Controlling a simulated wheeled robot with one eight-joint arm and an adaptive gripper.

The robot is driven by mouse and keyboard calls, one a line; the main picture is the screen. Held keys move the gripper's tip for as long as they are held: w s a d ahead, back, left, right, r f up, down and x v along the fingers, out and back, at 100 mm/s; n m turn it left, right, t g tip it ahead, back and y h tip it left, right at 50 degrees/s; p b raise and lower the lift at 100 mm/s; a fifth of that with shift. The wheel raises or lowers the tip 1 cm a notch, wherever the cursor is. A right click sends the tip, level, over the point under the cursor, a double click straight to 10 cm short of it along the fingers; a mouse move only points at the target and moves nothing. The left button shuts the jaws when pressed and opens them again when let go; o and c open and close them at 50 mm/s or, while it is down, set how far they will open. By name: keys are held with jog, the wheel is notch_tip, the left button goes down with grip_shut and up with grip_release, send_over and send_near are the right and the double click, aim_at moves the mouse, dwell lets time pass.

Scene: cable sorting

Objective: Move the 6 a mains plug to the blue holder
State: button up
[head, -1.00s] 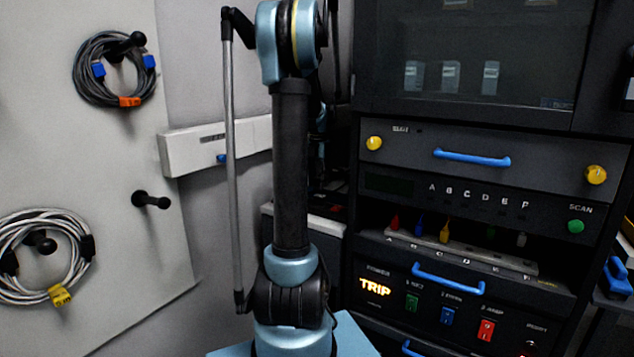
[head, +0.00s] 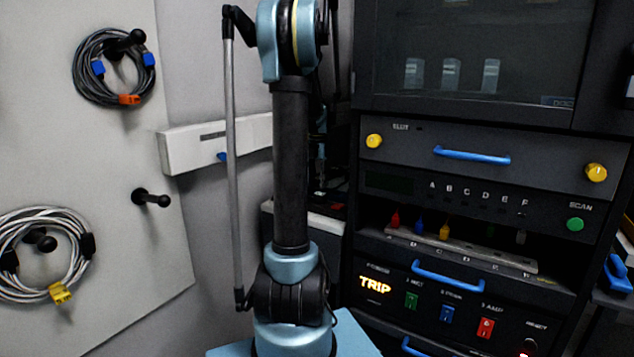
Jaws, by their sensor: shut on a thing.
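My arm (head: 291,165) stands upright in the middle of the head view. Its far end passes behind the upright link, where only slivers of pale blue and black show (head: 321,150). My gripper's fingertips cannot be made out there, nor can anything held in them. I cannot pick out a 6 A mains plug in this view. No blue holder can be identified with certainty; a small blue piece (head: 221,157) shows on the white wall rail (head: 190,151).
A dark rack with blue handles (head: 472,157) fills the right side. Its open shelf holds a strip with small red (head: 395,220), blue and yellow (head: 444,231) pieces. Coiled cables (head: 83,85) hang on pegs on the left board; one peg (head: 150,199) is bare.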

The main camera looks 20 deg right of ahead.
jog(key=shift+f, duration=0.35)
dwell(0.7)
dwell(0.3)
jog(key=o, duration=1.2)
jog(key=shift+c, duration=0.2)
jog(key=shift+o, duration=0.2)
jog(key=o, duration=0.4)
jog(key=shift+o, duration=0.2)
jog(key=shift+r, duration=3.5)
